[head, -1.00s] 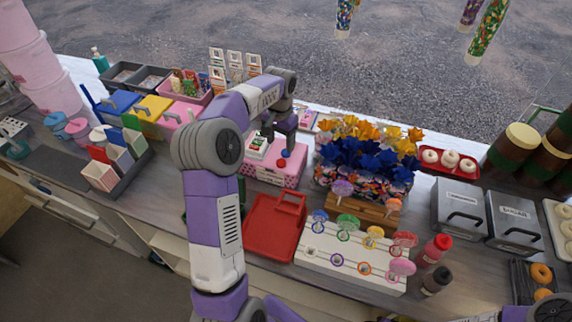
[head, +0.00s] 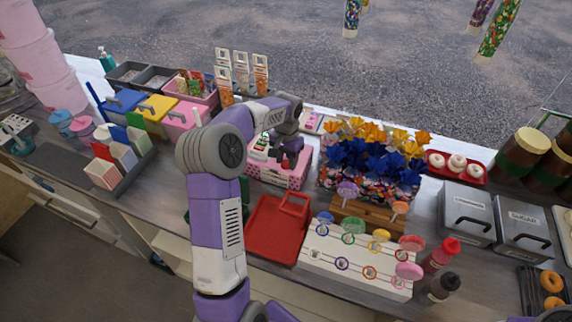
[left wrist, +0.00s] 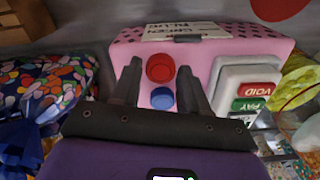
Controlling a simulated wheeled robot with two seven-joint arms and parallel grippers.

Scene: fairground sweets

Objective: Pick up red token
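The red token (left wrist: 160,68) shows in the left wrist view on top of a pink dotted box (left wrist: 130,38). It lies between the two fingertips of my left gripper (left wrist: 159,72), with a small gap on each side. A blue token (left wrist: 162,99) lies just beside it, nearer the palm. In the head view my left gripper (head: 291,160) is over the right part of the pink box (head: 268,174) and hides the tokens. My left gripper is open. My right gripper is not in view.
A white device with VOID and other keys (left wrist: 245,88) sits on the box beside the fingers. A flower display (head: 365,165) stands right of the box. A red tray (head: 273,235) lies in front, beside a white lollipop board (head: 350,262).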

